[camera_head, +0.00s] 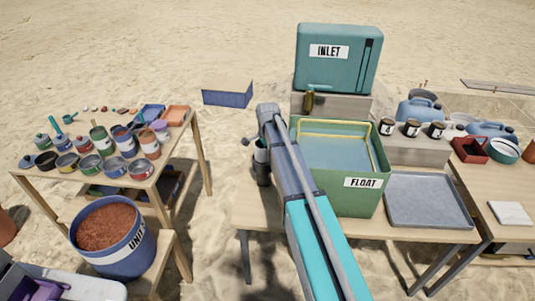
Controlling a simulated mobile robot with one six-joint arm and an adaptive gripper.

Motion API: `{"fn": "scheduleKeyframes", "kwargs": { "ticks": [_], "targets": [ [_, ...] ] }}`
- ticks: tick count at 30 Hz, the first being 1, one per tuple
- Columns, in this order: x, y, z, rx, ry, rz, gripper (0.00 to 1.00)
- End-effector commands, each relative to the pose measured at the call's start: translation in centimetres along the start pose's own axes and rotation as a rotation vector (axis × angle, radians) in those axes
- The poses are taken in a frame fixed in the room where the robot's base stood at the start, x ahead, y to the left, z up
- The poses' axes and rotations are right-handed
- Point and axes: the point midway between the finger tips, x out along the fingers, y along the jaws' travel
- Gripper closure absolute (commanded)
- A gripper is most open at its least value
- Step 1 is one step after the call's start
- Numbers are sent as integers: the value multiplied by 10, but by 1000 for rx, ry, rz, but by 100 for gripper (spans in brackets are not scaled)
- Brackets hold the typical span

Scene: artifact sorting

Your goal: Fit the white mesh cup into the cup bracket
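I cannot make out the white mesh cup or the cup bracket for sure in the head view. My arm reaches away from the bottom edge, past the left side of the green FLOAT tub (362,200). My gripper (263,178) hangs at the arm's far end, dark and partly hidden behind the arm. A small pale patch shows there, too small to identify. Whether the fingers hold anything is not visible. The teal INLET box (335,68) stands behind the tub, with a small olive piece (308,101) below its front.
A grey tray (428,201) lies right of the tub. A left table (178,135) holds several paint cans. A blue UNIT bucket (128,255) of reddish soil stands at lower left. Jars, blue jugs and a red caddy (470,150) crowd the right. Sand lies open between the tables.

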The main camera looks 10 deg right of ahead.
Motion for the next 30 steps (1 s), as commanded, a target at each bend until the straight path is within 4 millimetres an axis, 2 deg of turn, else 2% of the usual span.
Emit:
{"fn": "scheduleKeyframes", "kwargs": {
  "ticks": [30],
  "targets": [
    [19, 0, 0, 0, 0, 0, 100]
  ]
}}
